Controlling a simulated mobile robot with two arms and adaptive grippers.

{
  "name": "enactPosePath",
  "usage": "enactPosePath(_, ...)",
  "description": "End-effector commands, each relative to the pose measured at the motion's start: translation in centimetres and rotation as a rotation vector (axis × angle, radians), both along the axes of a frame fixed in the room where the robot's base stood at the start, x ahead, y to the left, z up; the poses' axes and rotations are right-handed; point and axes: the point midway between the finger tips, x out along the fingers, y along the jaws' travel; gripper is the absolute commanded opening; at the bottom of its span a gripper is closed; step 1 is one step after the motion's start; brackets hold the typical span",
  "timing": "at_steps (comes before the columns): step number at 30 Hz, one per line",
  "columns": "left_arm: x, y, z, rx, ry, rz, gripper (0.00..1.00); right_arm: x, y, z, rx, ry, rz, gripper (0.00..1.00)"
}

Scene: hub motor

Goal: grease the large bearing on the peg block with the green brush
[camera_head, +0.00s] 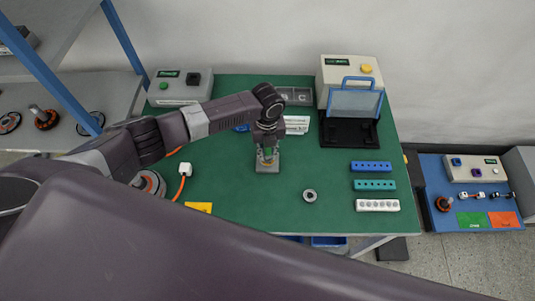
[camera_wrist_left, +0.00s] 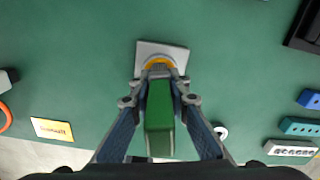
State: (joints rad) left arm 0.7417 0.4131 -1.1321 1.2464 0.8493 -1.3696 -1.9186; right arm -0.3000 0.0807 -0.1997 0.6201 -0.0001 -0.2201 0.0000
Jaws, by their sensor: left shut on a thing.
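The peg block (camera_head: 267,168) is a grey square plate on the green table, left of its middle. It also shows in the left wrist view (camera_wrist_left: 178,54), with an orange-yellow ring and grey part on it. The large bearing is mostly hidden behind the brush and fingers, so I cannot make it out clearly. My left gripper (camera_head: 267,147) points down right above the block. It is shut on the green brush (camera_wrist_left: 159,120), whose bristle end is over the ring on the block. I cannot tell whether the bristles touch. My right gripper is not in view.
A loose grey ring (camera_head: 310,196) lies right of the block. Blue, teal and white hole strips (camera_head: 374,185) lie at the right. A machine with a clear guard (camera_head: 353,101) stands at the back right. A yellow label (camera_head: 199,207) and orange cable (camera_head: 181,187) lie front left.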

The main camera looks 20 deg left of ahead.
Motion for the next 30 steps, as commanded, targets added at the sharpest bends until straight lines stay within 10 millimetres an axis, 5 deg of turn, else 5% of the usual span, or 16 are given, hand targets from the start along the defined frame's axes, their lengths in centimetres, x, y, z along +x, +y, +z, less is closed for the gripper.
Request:
enactPosePath(13, -0.1, 0.2, 0.2, 0.004, 0.003, -0.035, 0.0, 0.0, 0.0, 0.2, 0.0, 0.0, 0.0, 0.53)
enactPosePath(23, -0.1, 0.1, 2.9, 0.002, 0.002, -0.034, 0.0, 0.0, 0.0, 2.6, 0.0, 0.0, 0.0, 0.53)
enactPosePath(30, 0.0, 0.1, 4.5, 0.001, 0.0, -0.034, 0.0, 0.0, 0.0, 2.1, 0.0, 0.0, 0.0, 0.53)
